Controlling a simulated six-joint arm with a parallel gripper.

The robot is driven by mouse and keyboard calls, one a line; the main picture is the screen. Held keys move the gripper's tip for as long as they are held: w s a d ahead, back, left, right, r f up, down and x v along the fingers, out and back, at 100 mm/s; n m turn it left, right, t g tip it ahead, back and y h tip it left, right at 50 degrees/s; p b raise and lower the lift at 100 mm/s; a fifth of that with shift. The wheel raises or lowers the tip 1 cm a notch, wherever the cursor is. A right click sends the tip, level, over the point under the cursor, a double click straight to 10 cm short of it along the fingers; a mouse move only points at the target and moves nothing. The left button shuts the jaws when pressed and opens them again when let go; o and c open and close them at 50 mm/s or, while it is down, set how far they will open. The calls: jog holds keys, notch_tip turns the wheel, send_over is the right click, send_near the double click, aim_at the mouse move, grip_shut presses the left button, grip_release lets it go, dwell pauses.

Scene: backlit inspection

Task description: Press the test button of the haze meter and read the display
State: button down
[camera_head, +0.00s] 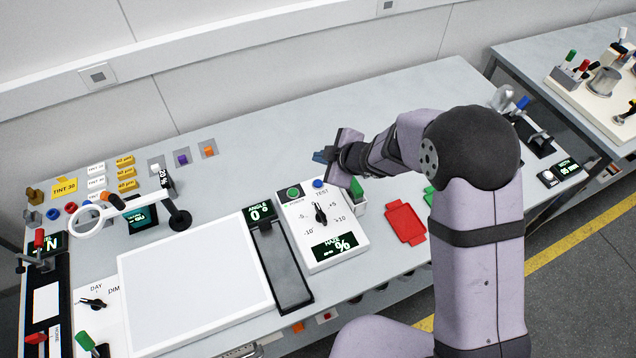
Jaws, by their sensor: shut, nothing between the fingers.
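The haze meter (347,226) is a white box at the centre of the bench. On its far end are a green button (293,191) and, to its right, a blue button (318,183) beside the TEST lettering. A black knob (320,213) sits mid-panel among numbered marks. Its dark display (335,246) reads HAZE with a % sign; the small characters before the sign look like dashes. My gripper (320,157) is shut and empty, above and behind the blue button in the picture and apart from it. The exact height of its fingertips is hard to tell.
A green-topped item (357,188) stands close at the meter's right. A dark slide with a 0° display (259,211) and a white light panel (190,290) lie left. A magnifier (88,220) stands further left. A red tray (405,223) lies right, near my arm.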

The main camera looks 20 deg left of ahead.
aim_at(321, 186)
jog(key=shift+f+b, duration=3.9)
jog(key=shift+f, duration=0.25)
jog(key=shift+f, duration=0.2)
jog(key=shift+f+b, duration=0.25)
jog(key=shift+b, duration=0.05)
jog(key=shift+f+b, duration=0.3)
jog(key=shift+f, duration=0.1)
jog(key=shift+r, duration=0.15)
jog(key=shift+r+p, duration=0.65)
jog(key=shift+p, duration=0.2)
notch_tip(321, 186, up, 5)
jog(key=p, duration=0.5)
